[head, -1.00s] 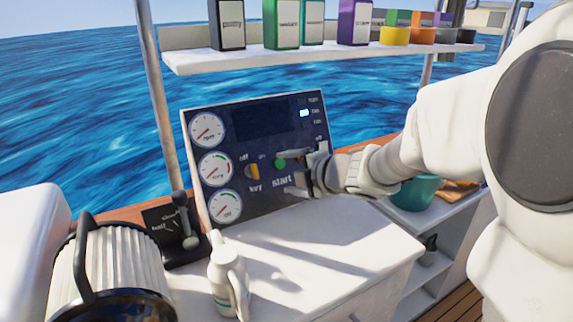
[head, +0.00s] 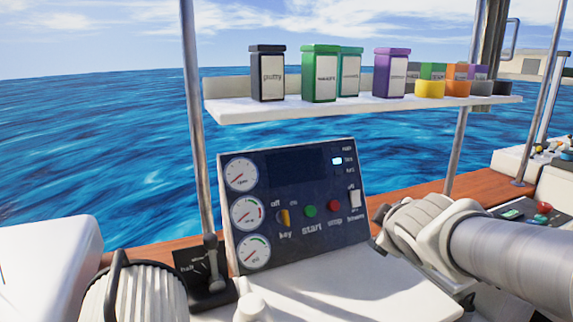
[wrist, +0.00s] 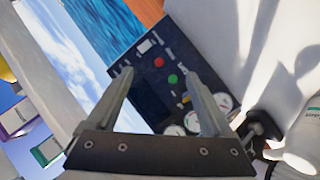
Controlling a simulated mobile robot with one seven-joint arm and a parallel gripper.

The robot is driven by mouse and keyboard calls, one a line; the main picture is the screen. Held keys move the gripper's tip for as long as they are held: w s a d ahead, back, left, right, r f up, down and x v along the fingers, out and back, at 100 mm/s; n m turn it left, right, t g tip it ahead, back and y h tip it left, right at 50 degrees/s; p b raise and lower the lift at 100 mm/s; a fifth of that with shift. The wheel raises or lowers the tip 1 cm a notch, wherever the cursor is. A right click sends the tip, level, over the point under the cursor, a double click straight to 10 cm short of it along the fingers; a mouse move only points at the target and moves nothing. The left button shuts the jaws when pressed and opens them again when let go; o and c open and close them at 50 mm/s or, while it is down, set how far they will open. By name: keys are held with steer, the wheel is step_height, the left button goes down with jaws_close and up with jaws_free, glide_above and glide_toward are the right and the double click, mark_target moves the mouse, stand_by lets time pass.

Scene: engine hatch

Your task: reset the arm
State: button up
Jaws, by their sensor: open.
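The control panel (head: 298,195) stands upright on the white console, with three gauges, a yellow key switch (head: 284,217), a green start button (head: 310,211) and a red stop button (head: 334,206). My gripper (head: 379,228) is just right of the panel in the head view, partly hidden by my own wrist. In the wrist view my gripper (wrist: 156,65) is open and empty, its two fingers apart. The panel (wrist: 150,85) shows between and beyond the fingers, with the green button (wrist: 172,79) and red button (wrist: 159,62). No contact with the panel shows.
A shelf (head: 360,104) with labelled bottles and coloured rolls hangs above the panel. A throttle lever (head: 212,260) stands at the panel's left. A metal post (head: 193,120) rises behind it. The console top (head: 350,295) in front is mostly clear.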

steer(key=s+a+f+m+g+y, duration=0.1)
steer(key=s+a+f+m+g, duration=0.15)
steer(key=s, duration=0.45)
steer(key=s+a+f+m+g, duration=0.1)
steer(key=s+m+g, duration=0.1)
steer(key=s+m, duration=0.35)
steer(key=s+a+f+m+g+y, duration=0.1)
steer(key=s+m+g, duration=0.1)
steer(key=s, duration=0.6)
step_height(320, 180, up, 15)
steer(key=p, duration=1.6)
steer(key=shift+w, duration=0.35)
steer(key=shift+d+t, duration=0.1)
steer(key=shift+t, duration=0.15)
